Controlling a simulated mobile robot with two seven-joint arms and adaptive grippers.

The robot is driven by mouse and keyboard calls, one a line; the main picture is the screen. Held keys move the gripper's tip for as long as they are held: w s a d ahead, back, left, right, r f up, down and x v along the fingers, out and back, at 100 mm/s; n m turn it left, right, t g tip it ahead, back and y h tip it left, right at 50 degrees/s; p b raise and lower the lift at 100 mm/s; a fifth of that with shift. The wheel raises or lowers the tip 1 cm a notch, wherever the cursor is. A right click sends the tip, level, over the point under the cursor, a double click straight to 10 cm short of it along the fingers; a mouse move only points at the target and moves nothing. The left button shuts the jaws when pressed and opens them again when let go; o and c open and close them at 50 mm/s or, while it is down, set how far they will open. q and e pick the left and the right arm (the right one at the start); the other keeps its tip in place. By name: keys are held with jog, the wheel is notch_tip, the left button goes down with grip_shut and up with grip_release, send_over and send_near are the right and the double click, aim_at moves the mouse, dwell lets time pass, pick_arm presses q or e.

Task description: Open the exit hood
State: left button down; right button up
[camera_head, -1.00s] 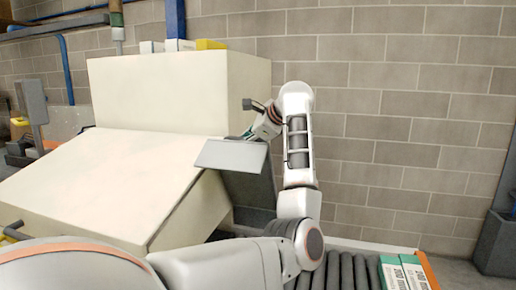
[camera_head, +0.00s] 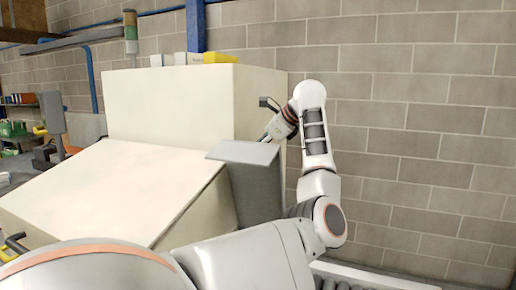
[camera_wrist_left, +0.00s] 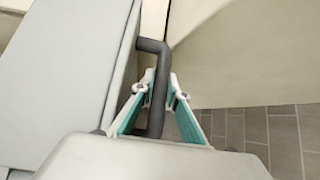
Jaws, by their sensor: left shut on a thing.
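The exit hood is a grey flap with a light top plate (camera_head: 243,152) and a darker face (camera_head: 258,195), at the right side of the big cream machine (camera_head: 170,105). My left arm comes in from the lower left, bends at the right and reaches back to the hood. My left gripper (camera_head: 268,137) is at the hood's far edge, its fingertips partly hidden. In the left wrist view, the gripper (camera_wrist_left: 160,82) has its teal-padded fingers around a dark bent handle (camera_wrist_left: 154,47), beside the grey hood panel (camera_wrist_left: 70,70). My right gripper is out of view.
A roller conveyor (camera_head: 350,284) runs low at the front right, partly behind my arm. A brick wall (camera_head: 420,130) stands close behind the machine and arm. A yellow box (camera_head: 220,57) lies on top of the machine. Shelves (camera_head: 20,115) stand at the far left.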

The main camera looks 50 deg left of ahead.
pick_arm(q)
jog(key=shift+f, duration=0.2)
jog(key=c, duration=2)
grip_release()
jog(key=shift+a, duration=0.1)
jog(key=shift+o, duration=0.2)
jog(key=shift+r, duration=0.1)
jog(key=v, duration=1.2)
